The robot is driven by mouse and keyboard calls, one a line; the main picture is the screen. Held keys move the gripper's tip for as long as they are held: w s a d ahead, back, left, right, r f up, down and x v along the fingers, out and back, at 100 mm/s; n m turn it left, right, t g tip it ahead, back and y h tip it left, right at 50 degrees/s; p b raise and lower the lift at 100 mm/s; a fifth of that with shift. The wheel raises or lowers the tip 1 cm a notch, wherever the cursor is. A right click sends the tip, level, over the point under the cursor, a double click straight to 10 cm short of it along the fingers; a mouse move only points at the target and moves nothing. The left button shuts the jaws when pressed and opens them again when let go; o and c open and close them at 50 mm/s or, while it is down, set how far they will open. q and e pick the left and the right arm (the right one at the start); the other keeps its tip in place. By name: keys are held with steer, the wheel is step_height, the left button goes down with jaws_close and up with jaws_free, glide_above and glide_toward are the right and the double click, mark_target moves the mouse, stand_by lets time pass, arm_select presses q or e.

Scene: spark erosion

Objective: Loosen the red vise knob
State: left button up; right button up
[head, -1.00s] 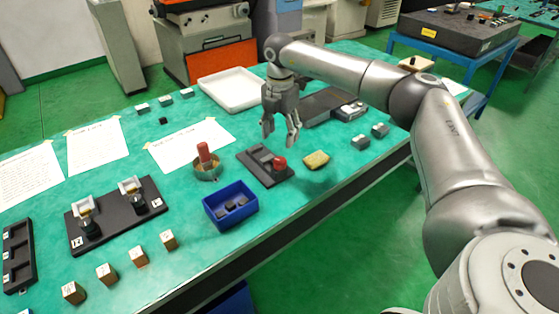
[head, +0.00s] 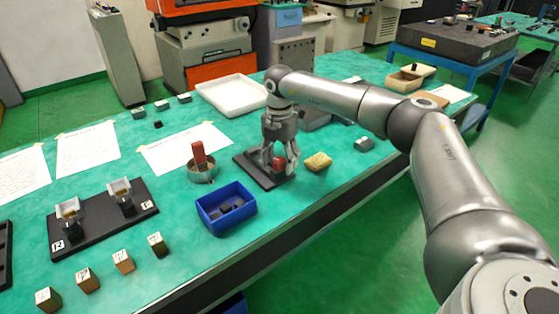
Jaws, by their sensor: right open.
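The red vise knob (head: 279,164) is on a small vise on a black base plate (head: 250,166) near the front edge of the green table. My right gripper (head: 280,167) points down over the vise, with its open fingers on either side of the knob. I cannot tell whether the fingers touch the knob. The gripper hides most of the vise body. My left gripper is not in view.
A blue bin (head: 226,209) with dark pieces stands in front left of the vise. A round metal cup with a red-handled item (head: 200,160) is to the left. A yellowish block (head: 318,162) lies close on the right. A white tray (head: 233,94) is behind.

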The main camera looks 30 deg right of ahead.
steer(key=c, duration=1.1)
steer(key=shift+o, duration=0.2)
